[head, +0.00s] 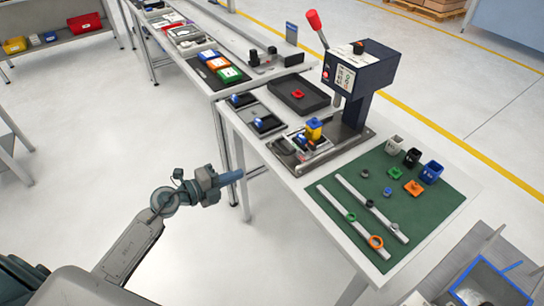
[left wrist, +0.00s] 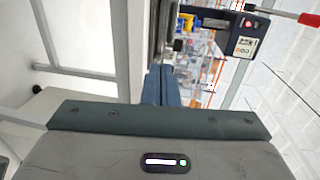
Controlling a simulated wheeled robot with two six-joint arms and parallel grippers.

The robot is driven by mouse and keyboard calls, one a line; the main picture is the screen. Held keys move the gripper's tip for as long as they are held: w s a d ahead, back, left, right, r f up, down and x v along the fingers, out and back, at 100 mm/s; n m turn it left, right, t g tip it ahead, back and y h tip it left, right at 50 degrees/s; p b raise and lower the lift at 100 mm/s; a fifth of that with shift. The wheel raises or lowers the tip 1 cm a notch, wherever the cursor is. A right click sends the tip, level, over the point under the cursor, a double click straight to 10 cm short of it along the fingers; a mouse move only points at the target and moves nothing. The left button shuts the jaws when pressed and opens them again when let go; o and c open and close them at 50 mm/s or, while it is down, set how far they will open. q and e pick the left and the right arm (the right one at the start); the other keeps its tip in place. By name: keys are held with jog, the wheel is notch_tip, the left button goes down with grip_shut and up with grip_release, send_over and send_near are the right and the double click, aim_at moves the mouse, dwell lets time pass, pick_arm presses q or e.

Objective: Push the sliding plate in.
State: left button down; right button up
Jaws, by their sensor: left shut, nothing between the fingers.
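The sliding plate (head: 322,148) lies low at the foot of the dark press (head: 352,75), on the near left part of the table. A yellow and blue part (head: 314,129) stands upright on or beside it; I cannot tell exactly how it sits. My left gripper (head: 238,176) is shut and empty, off the table's left edge, to the left of the plate and apart from it. Its closed fingers (left wrist: 162,85) show in the left wrist view, pointing toward the press (left wrist: 243,38). The plate is hard to make out there. My right gripper is not in view.
A dark tray (head: 309,104) with a red part lies behind the plate. A green mat (head: 435,205) with rails, rings and small boxes covers the right side. The press's red-knobbed lever (head: 315,20) sticks up.

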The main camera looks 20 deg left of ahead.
aim_at(285, 152)
pick_arm(q)
jog(key=p+x, duration=0.1)
jog(key=x, duration=0.3)
jog(key=r+p+x, duration=0.1)
jog(key=x, duration=0.4)
jog(key=p+x, duration=0.1)
jog(key=x, duration=0.3)
jog(key=shift+w+d+r, duration=0.15)
jog(key=shift+w, duration=0.05)
jog(key=x, duration=0.2)
jog(key=p+x, duration=0.1)
jog(key=shift+w+d+r, duration=0.25)
jog(key=shift+w+r, duration=0.1)
jog(key=shift+w+d+f, duration=0.15)
jog(key=shift+w+d, duration=0.15)
jog(key=shift+w, duration=0.05)
jog(key=shift+s+a, duration=0.1)
jog(key=shift+s, duration=0.05)
